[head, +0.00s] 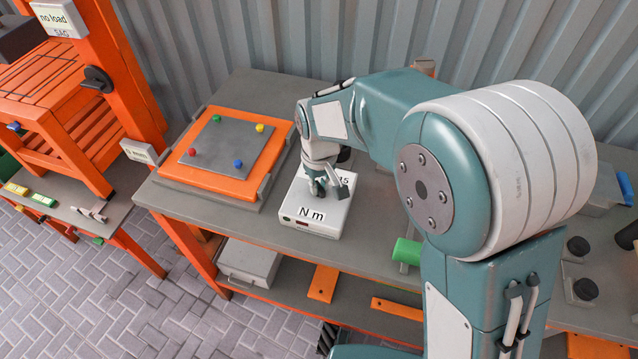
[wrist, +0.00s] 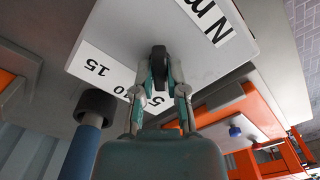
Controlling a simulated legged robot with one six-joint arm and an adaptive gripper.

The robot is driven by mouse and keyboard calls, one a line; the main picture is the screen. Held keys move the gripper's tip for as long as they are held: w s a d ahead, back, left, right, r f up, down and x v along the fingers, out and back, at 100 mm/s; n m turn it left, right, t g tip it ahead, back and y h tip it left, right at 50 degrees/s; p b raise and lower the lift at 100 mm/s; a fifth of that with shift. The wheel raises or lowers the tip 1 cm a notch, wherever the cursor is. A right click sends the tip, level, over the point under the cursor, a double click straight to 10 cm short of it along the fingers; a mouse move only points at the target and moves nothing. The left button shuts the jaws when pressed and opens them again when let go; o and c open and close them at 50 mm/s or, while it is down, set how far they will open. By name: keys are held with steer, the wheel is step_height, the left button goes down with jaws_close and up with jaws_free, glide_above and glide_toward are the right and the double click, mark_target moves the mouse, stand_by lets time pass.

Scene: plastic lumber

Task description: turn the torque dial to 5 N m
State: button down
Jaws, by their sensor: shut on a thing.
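The white torque box (head: 342,212), marked "N m" on a front label, stands on the grey bench beside the orange-rimmed board. Its top fills the upper wrist view (wrist: 120,35), upside down, with a scale label (wrist: 92,62) reading 15, 10 and 5. My gripper (head: 326,186) points down onto the box top. In the wrist view my gripper (wrist: 160,78) is shut on the black torque dial (wrist: 159,55), one finger on each side. The fingers partly cover the scale near 5 and 10. I cannot tell which mark the dial points to.
An orange-rimmed board (head: 185,173) with coloured knobs lies left of the box. A black-topped blue cylinder (wrist: 84,140) stands close by in the wrist view. A green cylinder (head: 407,251) is near the bench's front edge. A corrugated wall (head: 300,40) is behind.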

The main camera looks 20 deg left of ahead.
steer(key=shift+f, duration=0.1)
steer(key=c, duration=0.7)
jaws_free()
steer(key=shift+a, duration=0.1)
step_height(320, 180, up, 12)
steer(key=shift+f, duration=0.1)
